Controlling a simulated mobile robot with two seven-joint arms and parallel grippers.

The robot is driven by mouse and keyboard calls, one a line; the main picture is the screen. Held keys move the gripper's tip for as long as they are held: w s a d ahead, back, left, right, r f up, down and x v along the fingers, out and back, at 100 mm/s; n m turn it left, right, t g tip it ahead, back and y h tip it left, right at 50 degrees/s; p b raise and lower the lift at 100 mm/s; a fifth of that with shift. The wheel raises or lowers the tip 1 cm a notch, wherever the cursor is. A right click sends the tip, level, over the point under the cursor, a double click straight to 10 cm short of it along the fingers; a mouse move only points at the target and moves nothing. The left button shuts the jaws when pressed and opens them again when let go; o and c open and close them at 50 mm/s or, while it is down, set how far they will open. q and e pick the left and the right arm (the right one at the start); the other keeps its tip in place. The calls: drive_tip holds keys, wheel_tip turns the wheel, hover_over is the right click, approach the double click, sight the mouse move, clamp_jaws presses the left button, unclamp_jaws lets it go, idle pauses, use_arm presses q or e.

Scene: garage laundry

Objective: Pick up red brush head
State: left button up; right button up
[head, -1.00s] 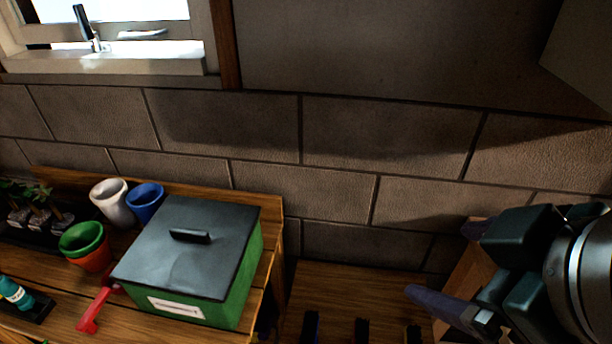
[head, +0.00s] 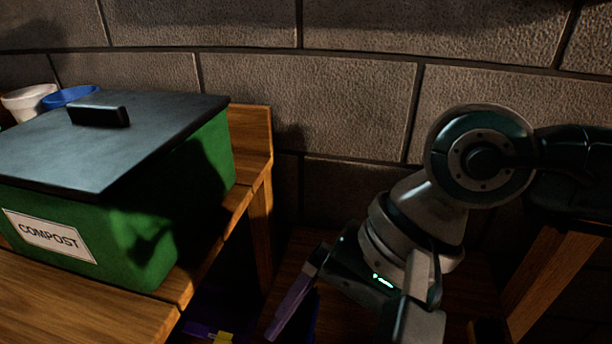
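No red brush head can be made out in the head view now. My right arm comes in from the right and bends down toward the bottom of the picture. Its gripper (head: 335,285) is low in the centre, beside the workbench and over a dark area. One long purplish finger shows at its left. My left gripper is out of view.
A green compost bin (head: 180,225) with a dark lid stands on the wooden workbench (head: 85,310) at left. White (head: 28,103) and blue (head: 68,96) pots are behind it. Purple and yellow items (head: 210,332) show low beside the bench. A block wall (head: 310,100) closes the back.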

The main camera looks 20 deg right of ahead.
drive_tip(key=d+f+h, duration=0.1)
drive_tip(key=d+f, duration=0.1)
drive_tip(key=d, duration=0.1)
drive_tip(key=w+d+f+n+h+b, duration=0.1)
drive_tip(key=d+f+h, duration=0.1)
drive_tip(key=d, duration=0.2)
drive_tip(key=d+f+n+h+b, duration=0.1)
drive_tip(key=d+f+h, duration=0.1)
drive_tip(key=d, duration=0.1)
drive_tip(key=shift+w+d, duration=0.15)
drive_tip(key=shift+d, duration=0.25)
drive_tip(key=f+b, duration=0.4)
drive_tip(key=shift+d+f, duration=0.2)
drive_tip(key=shift+f, duration=0.05)
wheel_tip(320, 180, down, 5)
drive_tip(key=b, duration=0.4)
drive_tip(key=shift+f, duration=0.2)
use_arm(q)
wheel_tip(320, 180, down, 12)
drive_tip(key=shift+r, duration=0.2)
use_arm(e)
drive_tip(key=shift+r, duration=0.1)
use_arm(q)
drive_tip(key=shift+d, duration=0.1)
use_arm(e)
drive_tip(key=c, duration=1.4)
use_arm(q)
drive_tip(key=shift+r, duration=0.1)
use_arm(e)
drive_tip(key=shift+r, duration=0.15)
